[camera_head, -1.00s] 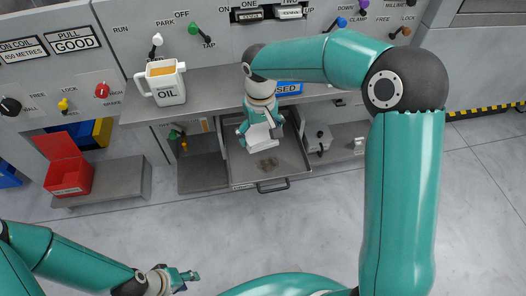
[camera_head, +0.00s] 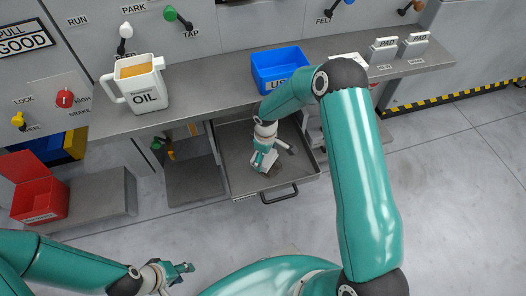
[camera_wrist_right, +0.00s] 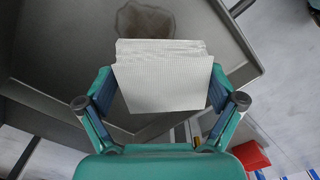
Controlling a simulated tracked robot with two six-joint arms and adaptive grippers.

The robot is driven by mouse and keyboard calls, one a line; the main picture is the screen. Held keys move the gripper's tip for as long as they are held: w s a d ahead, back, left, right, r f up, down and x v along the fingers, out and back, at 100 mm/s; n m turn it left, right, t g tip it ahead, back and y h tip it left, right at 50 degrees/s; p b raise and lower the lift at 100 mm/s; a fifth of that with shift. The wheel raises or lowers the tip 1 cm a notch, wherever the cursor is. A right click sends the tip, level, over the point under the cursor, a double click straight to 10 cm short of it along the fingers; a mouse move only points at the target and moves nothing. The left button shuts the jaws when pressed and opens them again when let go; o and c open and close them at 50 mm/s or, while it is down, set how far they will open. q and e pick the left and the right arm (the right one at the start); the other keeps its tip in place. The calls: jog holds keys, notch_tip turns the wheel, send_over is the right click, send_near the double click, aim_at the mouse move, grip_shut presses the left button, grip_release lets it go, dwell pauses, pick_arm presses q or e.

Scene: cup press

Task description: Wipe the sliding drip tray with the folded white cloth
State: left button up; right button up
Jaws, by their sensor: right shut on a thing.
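The drip tray (camera_head: 236,143) is slid out below the counter, its handle toward me. A dark stain (camera_wrist_right: 145,18) on its floor shows just past the cloth's far edge in the right wrist view. My right gripper (camera_head: 268,160) is over the tray, shut on the folded white cloth (camera_wrist_right: 165,80), which spans between the fingers. In the head view the gripper hides part of the cloth and the stain. Whether the cloth touches the tray floor I cannot tell. My left gripper (camera_head: 182,272) is at the lower left, away from the tray; its jaw opening is unclear.
A white OIL jug (camera_head: 142,86) and a blue bin (camera_head: 277,72) stand on the counter (camera_head: 205,92) above the tray. A red open box (camera_head: 40,190) sits on a low shelf at left. The floor in front is clear.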

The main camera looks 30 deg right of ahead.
aim_at(275, 168)
jog(key=shift+w+f+b, duration=0.1)
jog(key=shift+f+b, duration=0.2)
jog(key=shift+f, duration=0.35)
jog(key=shift+d+f+b, duration=0.1)
jog(key=shift+f+b, duration=1.75)
jog(key=shift+f, duration=1.15)
jog(key=shift+s+d+f+p, duration=0.15)
jog(key=shift+d+p, duration=0.15)
jog(key=shift+d, duration=0.35)
jog(key=shift+s+d+p, duration=0.2)
jog(key=shift+d+p, duration=0.15)
jog(key=shift+d, duration=0.25)
jog(key=shift+s+d+f+p, duration=0.15)
jog(key=shift+d+p, duration=0.15)
jog(key=shift+d, duration=0.35)
jog(key=shift+w+a+b, duration=0.2)
jog(key=shift+a+b, duration=0.3)
jog(key=shift+a, duration=0.5)
jog(key=shift+w+a+b, duration=0.2)
jog(key=shift+a+b, duration=0.25)
jog(key=shift+a, duration=0.5)
notch_tip(275, 168, up, 7)
jog(key=p, duration=0.4)
jog(key=shift+f, duration=0.15)
jog(key=shift+r+p, duration=0.4)
jog(key=shift+r, duration=0.15)
